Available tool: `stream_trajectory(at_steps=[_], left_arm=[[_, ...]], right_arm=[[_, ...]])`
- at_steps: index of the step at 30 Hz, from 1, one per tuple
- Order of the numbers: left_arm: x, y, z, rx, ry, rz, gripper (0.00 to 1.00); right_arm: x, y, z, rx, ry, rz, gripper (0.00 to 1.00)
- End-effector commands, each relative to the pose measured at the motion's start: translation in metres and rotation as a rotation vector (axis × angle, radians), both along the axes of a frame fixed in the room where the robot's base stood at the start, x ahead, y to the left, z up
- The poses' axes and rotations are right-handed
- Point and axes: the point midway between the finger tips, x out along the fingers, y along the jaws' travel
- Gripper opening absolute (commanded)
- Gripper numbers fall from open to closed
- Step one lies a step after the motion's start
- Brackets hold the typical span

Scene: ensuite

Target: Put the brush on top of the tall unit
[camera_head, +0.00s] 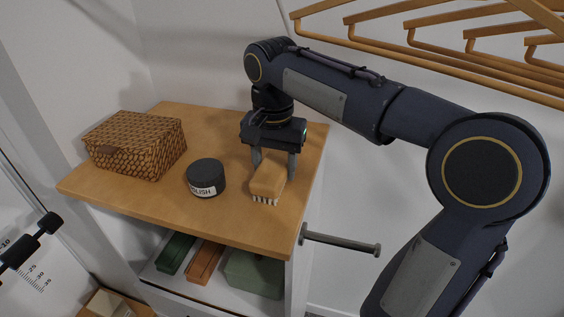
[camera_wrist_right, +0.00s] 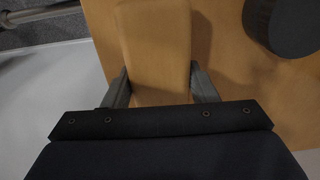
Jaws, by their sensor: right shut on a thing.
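The brush (camera_head: 268,180) has a tan wooden back and pale bristles facing down. It is at the right part of the wooden top of the tall unit (camera_head: 225,229). My right gripper (camera_head: 274,165) points down and is shut on the brush, one finger on each side. The right wrist view also shows the brush (camera_wrist_right: 155,45) between the two fingers (camera_wrist_right: 162,88). The bristles are at or very close to the wooden top; I cannot tell if they touch it. My left gripper is not in view.
A dark polish tin (camera_head: 206,177) stands left of the brush, and a woven box (camera_head: 136,144) sits at the back left. A grey rail (camera_head: 340,243) sticks out from the unit's right side. Wooden hangers (camera_head: 430,35) hang at upper right. Green and orange boxes (camera_head: 203,262) lie on the shelf below.

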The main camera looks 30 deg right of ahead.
Motion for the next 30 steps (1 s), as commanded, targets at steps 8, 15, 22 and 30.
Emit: stream_trajectory(at_steps=[8, 15, 22, 30], left_arm=[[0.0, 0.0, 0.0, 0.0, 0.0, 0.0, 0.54], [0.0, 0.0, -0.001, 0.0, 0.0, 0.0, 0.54], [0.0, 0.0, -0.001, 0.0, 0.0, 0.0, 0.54], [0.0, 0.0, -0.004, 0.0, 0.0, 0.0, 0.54]], right_arm=[[0.001, 0.001, -0.001, 0.0, 0.0, 0.001, 0.27], [0.0, 0.001, -0.003, 0.0, 0.0, 0.001, 0.72], [0.0, 0.001, -0.003, 0.0, 0.0, 0.001, 0.74], [0.001, 0.001, 0.017, 0.0, -0.004, 0.001, 0.74]])
